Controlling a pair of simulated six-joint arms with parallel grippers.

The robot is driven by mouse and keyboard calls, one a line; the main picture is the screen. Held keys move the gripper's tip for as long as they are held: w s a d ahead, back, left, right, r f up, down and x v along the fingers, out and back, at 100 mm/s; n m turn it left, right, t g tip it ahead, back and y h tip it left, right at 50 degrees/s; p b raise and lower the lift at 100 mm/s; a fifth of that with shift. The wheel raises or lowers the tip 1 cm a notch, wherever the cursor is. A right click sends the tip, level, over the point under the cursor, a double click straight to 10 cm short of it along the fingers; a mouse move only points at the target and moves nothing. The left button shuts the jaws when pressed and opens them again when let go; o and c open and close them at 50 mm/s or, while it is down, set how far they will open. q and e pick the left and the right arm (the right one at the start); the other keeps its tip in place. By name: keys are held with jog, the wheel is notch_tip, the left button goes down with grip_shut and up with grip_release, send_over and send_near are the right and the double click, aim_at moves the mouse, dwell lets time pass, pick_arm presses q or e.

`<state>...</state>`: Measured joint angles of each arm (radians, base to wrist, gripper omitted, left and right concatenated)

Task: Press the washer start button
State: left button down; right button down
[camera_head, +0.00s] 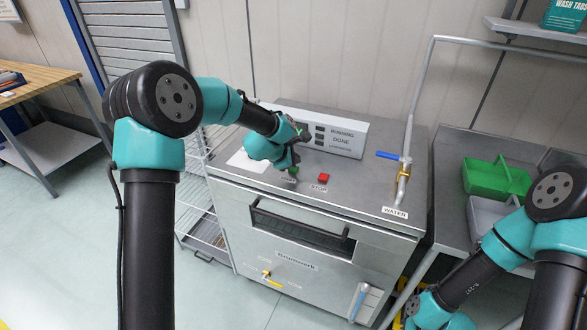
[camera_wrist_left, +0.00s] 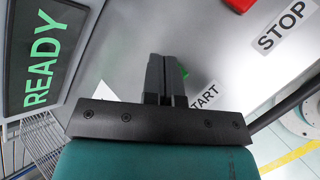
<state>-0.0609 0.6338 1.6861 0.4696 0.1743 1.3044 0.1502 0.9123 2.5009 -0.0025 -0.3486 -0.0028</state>
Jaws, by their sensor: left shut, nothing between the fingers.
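The washer (camera_head: 232,200) is a grey metal machine in the middle of the head view. Its green start button (camera_wrist_left: 185,72) shows only as a sliver beside my fingers in the left wrist view, next to the START label (camera_wrist_left: 206,95). My left gripper (camera_head: 292,170) is shut and empty, pointing down at the washer top by the button. It also shows in the left wrist view (camera_wrist_left: 166,75), where the fingers hide most of the button. I cannot tell whether they touch it. My right gripper is not in view; only its arm shows at the lower right.
The red stop button (camera_head: 323,178) sits just right of my left gripper. A status panel (camera_head: 350,145) stands behind it; its READY screen (camera_wrist_left: 45,60) glows green. A water tap (camera_head: 402,175) rises at the right. A green crate (camera_head: 490,178) is on the side table.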

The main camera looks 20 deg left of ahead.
pick_arm(q)
jog(key=shift+f, duration=0.9)
dwell(1.3)
jog(key=shift+r, duration=0.85)
jog(key=shift+r, duration=0.1)
jog(key=shift+r, duration=2.45)
